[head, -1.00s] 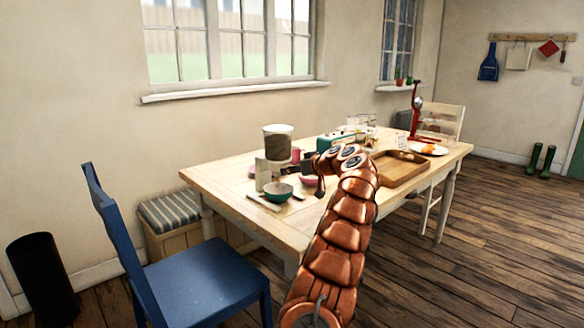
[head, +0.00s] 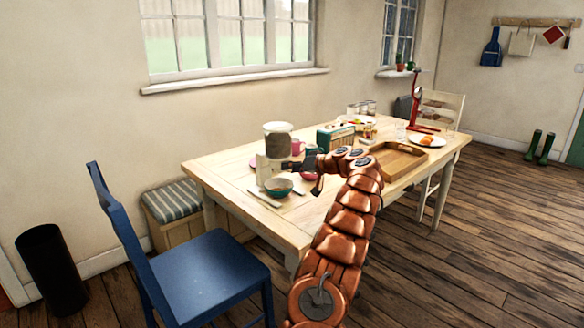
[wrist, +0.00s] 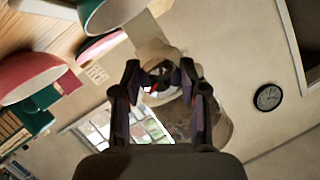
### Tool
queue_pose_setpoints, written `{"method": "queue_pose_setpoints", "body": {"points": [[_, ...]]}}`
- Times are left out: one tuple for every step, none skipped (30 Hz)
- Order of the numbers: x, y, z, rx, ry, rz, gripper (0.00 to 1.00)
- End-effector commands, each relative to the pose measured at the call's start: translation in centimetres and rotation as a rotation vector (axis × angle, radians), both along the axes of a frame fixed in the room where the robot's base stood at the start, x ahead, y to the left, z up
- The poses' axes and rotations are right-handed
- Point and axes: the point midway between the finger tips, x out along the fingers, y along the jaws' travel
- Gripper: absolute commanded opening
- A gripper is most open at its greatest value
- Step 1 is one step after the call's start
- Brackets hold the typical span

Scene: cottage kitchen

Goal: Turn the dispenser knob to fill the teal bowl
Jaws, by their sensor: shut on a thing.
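The dispenser (head: 278,142) stands on the near left part of the table, with a clear hopper partly full of brown contents over a pale body. The teal bowl (head: 279,188) sits upright at its foot, with something reddish-brown inside. In the wrist view the teal bowl (wrist: 112,12) shows at the top edge and the dispenser hopper (wrist: 215,125) is behind my fingers. My gripper (head: 289,166) reaches the dispenser's front from the right. In the wrist view my gripper (wrist: 160,78) is shut on the dispenser knob (wrist: 158,90), which is largely hidden between the fingers.
A wooden tray (head: 398,162), a teal box (head: 335,137) and a red stand (head: 415,112) are farther right. A blue chair (head: 205,270) is at the table's near left.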

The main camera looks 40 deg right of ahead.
Motion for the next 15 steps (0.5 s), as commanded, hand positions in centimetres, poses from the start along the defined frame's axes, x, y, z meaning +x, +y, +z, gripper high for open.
{"method": "queue_pose_setpoints", "body": {"points": [[0.08,0.13,-0.06,0.001,0.001,0.003,0.08],[0.08,0.14,-0.07,0.001,0.001,0.003,0.08],[0.08,0.12,-0.07,0.000,0.001,0.003,0.08],[0.08,0.14,-0.07,0.000,0.001,0.003,0.08],[0.08,0.14,-0.07,0.000,0.001,0.003,0.08],[0.09,0.12,-0.07,0.000,0.001,0.003,0.08],[0.09,0.12,-0.07,0.000,0.001,0.003,0.44],[0.09,0.12,-0.07,0.000,0.001,0.003,0.47],[0.08,0.12,-0.06,0.000,0.001,0.003,0.52],[0.07,0.10,-0.05,-0.001,0.001,0.002,0.55],[0.07,0.09,-0.06,-0.001,0.000,0.002,0.58],[0.05,0.08,-0.05,-0.001,0.000,0.002,0.62],[0.05,0.07,-0.03,-0.001,0.000,0.002,0.65],[0.04,0.06,-0.04,-0.001,0.000,0.002,0.68],[0.03,0.05,-0.03,-0.001,0.001,0.001,0.68]]}}
